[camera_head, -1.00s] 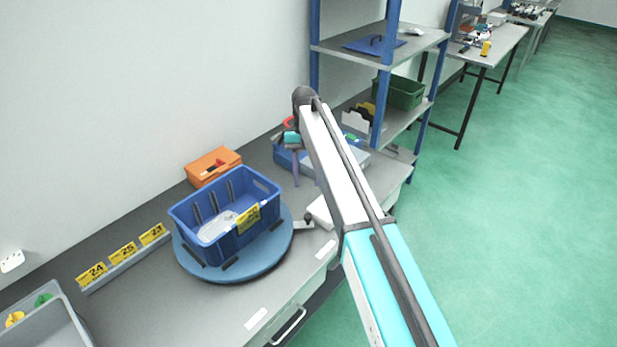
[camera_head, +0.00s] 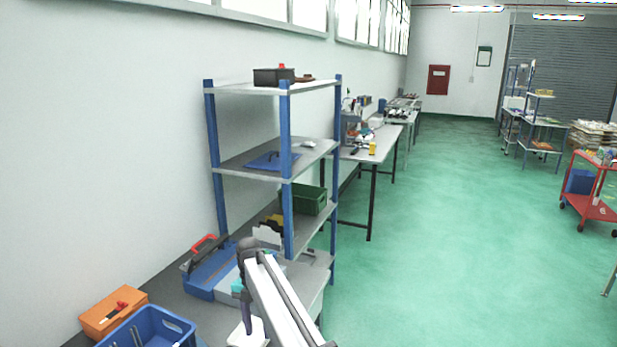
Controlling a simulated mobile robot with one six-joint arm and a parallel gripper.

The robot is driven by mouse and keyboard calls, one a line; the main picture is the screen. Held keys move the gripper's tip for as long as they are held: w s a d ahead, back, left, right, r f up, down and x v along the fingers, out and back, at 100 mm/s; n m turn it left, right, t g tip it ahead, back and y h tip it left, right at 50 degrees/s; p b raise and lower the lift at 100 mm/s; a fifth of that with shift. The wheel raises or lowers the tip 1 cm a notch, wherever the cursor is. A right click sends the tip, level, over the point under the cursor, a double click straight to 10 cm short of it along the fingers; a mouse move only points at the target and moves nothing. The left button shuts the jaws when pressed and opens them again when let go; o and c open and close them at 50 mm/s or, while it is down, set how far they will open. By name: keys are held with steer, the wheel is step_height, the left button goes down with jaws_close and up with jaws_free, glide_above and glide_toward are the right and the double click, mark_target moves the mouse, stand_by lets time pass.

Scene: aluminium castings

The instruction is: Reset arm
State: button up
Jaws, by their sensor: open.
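My arm reaches up from the bottom of the head view, with its white and grey link in front of the workbench. My gripper (camera_head: 248,320) hangs down from the arm's far end over the bench, partly hidden behind the link. One dark finger shows clearly, and the jaws are open with nothing seen between them. A white object lies just below the fingers on the bench; whether they touch it I cannot tell.
A blue-post shelf (camera_head: 286,140) stands beyond my arm. A blue toolbox (camera_head: 208,278) lies on the bench, with an orange box (camera_head: 112,312) and a blue crate (camera_head: 150,328) at lower left. Green floor (camera_head: 450,230) is open at right; a red cart (camera_head: 590,205) stands far right.

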steer(key=s+d+f+m+t, duration=0.1)
steer(key=s+d+f+m, duration=0.45)
steer(key=d+m, duration=0.55)
steer(key=s+d+f+m+t, duration=0.1)
steer(key=s+d+f+m, duration=0.45)
steer(key=d+m, duration=0.5)
steer(key=s+d+f+m+t, duration=0.1)
steer(key=s+d+f+m, duration=0.45)
steer(key=d+m, duration=0.55)
steer(key=s+f+g+b, duration=0.2)
steer(key=s+f+b, duration=0.4)
steer(key=s+f, duration=0.7)
steer(key=s+f+g+b, duration=0.3)
steer(key=s+f+b, duration=0.4)
steer(key=s+f, duration=0.6)
step_height(320, 180, down, 5)
steer(key=shift+f+n+g+y, duration=0.1)
steer(key=shift+n+g+y, duration=0.2)
steer(key=shift+n+y, duration=0.1)
